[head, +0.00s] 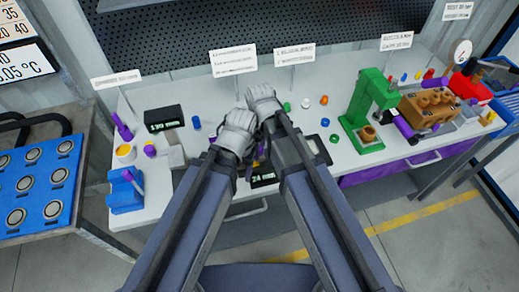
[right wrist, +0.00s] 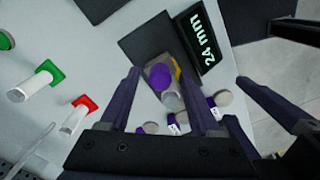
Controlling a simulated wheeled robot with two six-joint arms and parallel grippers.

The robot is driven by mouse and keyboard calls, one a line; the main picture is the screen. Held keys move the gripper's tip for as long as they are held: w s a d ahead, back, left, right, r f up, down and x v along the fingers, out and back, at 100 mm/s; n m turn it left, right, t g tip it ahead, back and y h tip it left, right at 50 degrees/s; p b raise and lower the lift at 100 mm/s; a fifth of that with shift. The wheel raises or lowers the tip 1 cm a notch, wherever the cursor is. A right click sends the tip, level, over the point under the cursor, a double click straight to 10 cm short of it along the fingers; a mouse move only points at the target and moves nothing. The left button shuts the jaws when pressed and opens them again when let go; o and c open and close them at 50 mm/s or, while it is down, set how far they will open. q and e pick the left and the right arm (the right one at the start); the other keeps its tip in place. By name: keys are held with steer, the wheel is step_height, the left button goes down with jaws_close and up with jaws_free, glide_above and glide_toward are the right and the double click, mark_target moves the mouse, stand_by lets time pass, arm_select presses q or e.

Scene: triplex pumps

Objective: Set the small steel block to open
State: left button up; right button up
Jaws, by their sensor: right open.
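A grey cylindrical end points toward the camera. My right gripper (right wrist: 157,68) is open, its two purple-black fingers on either side of the block; I cannot tell whether they touch it. In the head view my two arms meet at the front of the table and largely hide this spot. My left gripper's fingers are hidden there; a dark finger-like part shows at the right wrist view's right edge.
A black "24 mm" sign (right wrist: 200,42) stands close beside the block. Small grey-ended purple pieces (right wrist: 218,105), a red-based piece (right wrist: 80,112) and a green-based piece (right wrist: 38,82) lie nearby. A green press (head: 368,112) and brown pump body (head: 430,106) stand to the right.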

jaws_close()
stand_by(0.5)
stand_by(0.9)
